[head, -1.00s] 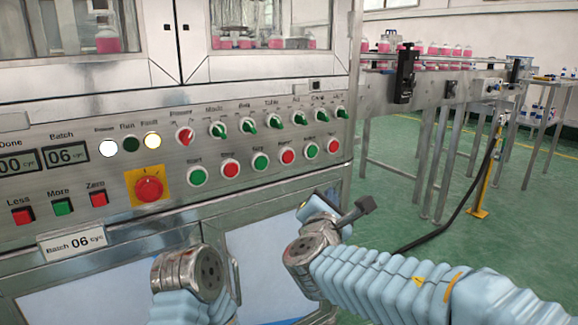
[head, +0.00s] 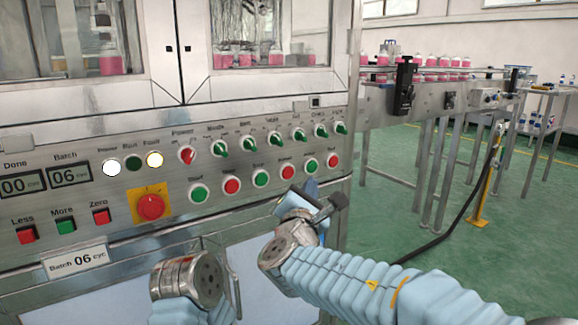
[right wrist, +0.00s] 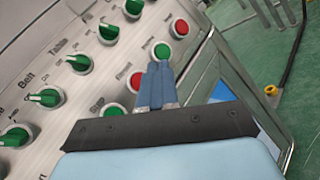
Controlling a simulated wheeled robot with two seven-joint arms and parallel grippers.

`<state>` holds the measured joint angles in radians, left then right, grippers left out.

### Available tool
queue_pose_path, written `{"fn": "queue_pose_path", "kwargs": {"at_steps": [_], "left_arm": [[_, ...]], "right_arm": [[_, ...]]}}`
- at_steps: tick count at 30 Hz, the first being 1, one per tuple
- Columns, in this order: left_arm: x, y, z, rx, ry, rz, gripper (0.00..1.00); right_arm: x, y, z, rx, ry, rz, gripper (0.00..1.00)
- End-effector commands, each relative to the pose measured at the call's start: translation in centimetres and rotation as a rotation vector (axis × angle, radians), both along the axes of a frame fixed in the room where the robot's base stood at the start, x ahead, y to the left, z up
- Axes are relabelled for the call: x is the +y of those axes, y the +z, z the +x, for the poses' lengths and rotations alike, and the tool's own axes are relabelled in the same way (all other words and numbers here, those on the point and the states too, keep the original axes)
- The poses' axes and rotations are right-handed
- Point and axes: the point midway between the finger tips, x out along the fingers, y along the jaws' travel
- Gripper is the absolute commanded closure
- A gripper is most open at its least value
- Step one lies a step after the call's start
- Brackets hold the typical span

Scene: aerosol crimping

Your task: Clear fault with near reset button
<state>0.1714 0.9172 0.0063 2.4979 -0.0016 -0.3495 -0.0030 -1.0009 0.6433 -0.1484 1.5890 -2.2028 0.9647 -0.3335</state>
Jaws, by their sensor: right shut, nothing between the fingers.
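The control panel (head: 120,215) on the machine front carries a row of green and red buttons with small, blurred labels; I cannot read which is reset. My right gripper (head: 311,187) is shut and empty, just in front of the right end of the button row. In the right wrist view its closed blue fingers (right wrist: 155,82) point at a green button (right wrist: 161,50), with a red button (right wrist: 136,80) beside them on the left. Contact cannot be told. My left wrist shows at the bottom, but its gripper does not.
A red emergency knob (head: 150,206) on a yellow plate sits left of the buttons. Selector switches (head: 299,134) run in a row above them. A conveyor (head: 440,84) with pink bottles stands at the right. The green floor there has open room.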

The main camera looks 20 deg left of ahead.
Motion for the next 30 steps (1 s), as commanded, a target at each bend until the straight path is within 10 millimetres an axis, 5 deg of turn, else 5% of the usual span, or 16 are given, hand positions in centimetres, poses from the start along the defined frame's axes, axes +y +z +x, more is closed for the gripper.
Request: {"fn": "queue_pose_path", "kwargs": {"at_steps": [4, 12, 30], "left_arm": [[0.2, 2.2, 0.1, -0.003, 0.002, 0.005, 0.31], [0.3, 2.8, 0.1, -0.005, 0.004, 0.008, 0.31], [0.3, 2.8, 0.1, -0.005, 0.005, 0.008, 0.31]], "right_arm": [[1.7, 0.5, 1.3, 0.001, 0.000, -0.001, 1.00], [3.5, 0.1, 2.7, 0.000, 0.000, 0.000, 1.00], [3.8, 0.0, 2.9, 0.001, 0.001, 0.000, 1.00]]}}
